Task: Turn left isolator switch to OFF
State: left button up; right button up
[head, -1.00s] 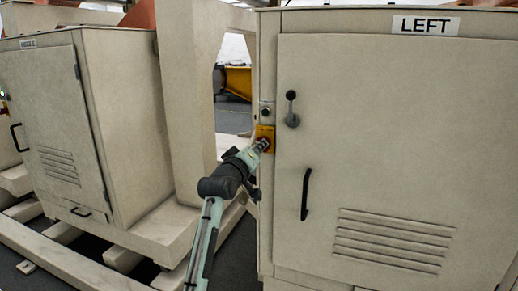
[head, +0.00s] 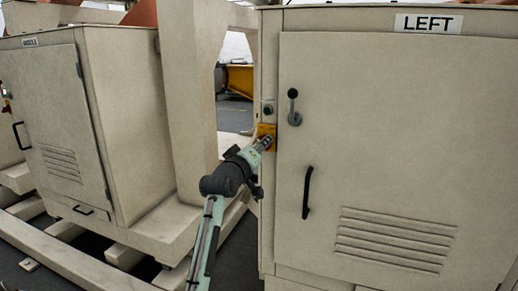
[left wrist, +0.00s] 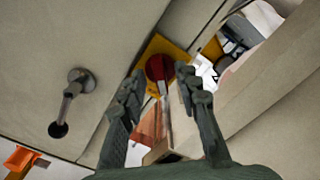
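The isolator switch is a red round knob (left wrist: 158,67) on a yellow plate (left wrist: 157,44). The plate also shows in the head view (head: 266,129), on the narrow front strip of the cabinet marked LEFT (head: 390,130), left of its door. A pale mark sits on the knob's edge toward my gripper. My left gripper (left wrist: 159,78) is open, with its dark fingertips on either side of the knob in the picture; contact cannot be told. In the head view, my left gripper (head: 265,142) covers most of the plate and the knob. My right gripper is not in view.
A grey door lever (head: 293,107) and a black pull handle (head: 307,193) are on the cabinet door close by. A small dark round fitting (head: 267,109) sits above the plate. Another cabinet (head: 55,120) and a beige post (head: 190,100) stand to the left.

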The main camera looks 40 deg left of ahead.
pick_arm(q)
jog(key=v, duration=1.2)
jog(key=s+d+f+m+g+h, duration=0.1)
jog(key=d+f+m+g, duration=0.25)
jog(key=f, duration=1.25)
jog(key=s+d+f+m+g+h, duration=0.1)
jog(key=d+f+m+g+h, duration=0.2)
jog(key=f, duration=1.3)
jog(key=s+d+f+m+g, duration=0.1)
jog(key=s+f+m+g, duration=0.1)
jog(key=s+f, duration=0.7)
jog(key=s+d+f+m+g+y, duration=0.1)
jog(key=s+d+f+m+g, duration=0.1)
jog(key=s+f, duration=0.7)
jog(key=s+d+f+m+g, duration=0.2)
jog(key=s+f+g, duration=0.3)
jog(key=s+f, duration=0.3)
notch_tip(320, 180, down, 3)
jog(key=shift+s+d+r+m, duration=0.25)
jog(key=shift+s+m, duration=0.15)
jog(key=shift+m, duration=0.25)
